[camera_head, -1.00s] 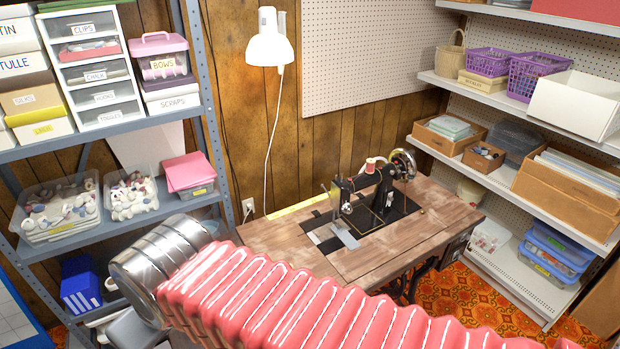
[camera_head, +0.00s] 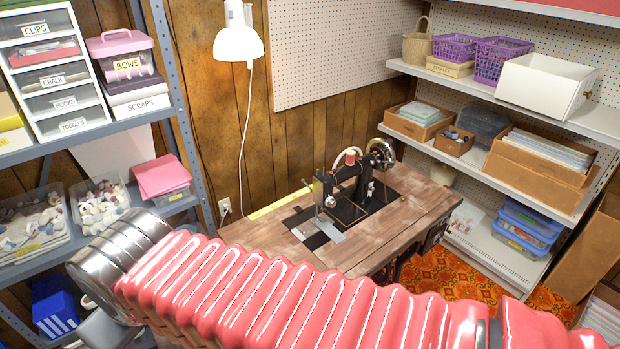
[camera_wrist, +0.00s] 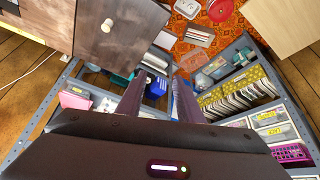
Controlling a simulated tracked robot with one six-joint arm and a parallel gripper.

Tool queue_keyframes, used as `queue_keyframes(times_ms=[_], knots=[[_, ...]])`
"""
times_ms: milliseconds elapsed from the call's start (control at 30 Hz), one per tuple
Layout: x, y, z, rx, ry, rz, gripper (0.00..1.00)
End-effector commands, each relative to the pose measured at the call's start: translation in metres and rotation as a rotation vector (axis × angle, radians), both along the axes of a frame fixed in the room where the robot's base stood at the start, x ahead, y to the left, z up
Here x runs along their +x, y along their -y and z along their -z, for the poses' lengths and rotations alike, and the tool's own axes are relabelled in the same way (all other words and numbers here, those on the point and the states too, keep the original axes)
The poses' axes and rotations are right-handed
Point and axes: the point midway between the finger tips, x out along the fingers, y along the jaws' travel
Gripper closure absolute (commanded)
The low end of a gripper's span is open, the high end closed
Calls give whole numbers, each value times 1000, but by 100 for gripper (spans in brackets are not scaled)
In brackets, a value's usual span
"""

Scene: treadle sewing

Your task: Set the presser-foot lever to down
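The black treadle sewing machine (camera_head: 352,192) stands on its wooden table (camera_head: 385,235) in the head view, with a handwheel (camera_head: 381,153) at its right end and a red thread spool (camera_head: 350,159) on top. Its needle end (camera_head: 318,192) is at the left. The presser-foot lever is too small to make out there. My gripper is out of sight in the head view; my pink-sleeved arm crosses in front of the table. In the wrist view my gripper (camera_wrist: 160,82) is open and empty, with a gap between the two dark fingers. The machine is not recognisable there.
A lamp (camera_head: 238,45) hangs behind the table. Grey metal shelving (camera_head: 170,110) stands at left, white shelving (camera_head: 480,90) with boxes at right. The wrist view shows a dark wooden cabinet (camera_wrist: 120,45) close by. Patterned carpet (camera_head: 450,280) shows right of the table.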

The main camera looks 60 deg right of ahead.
Motion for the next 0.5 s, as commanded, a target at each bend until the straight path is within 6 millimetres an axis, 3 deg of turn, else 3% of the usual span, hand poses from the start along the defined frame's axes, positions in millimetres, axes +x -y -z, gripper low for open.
queue_keyframes(times_ms=[500], knots=[[33, 118, 20, -205, -223, 380, 67]])
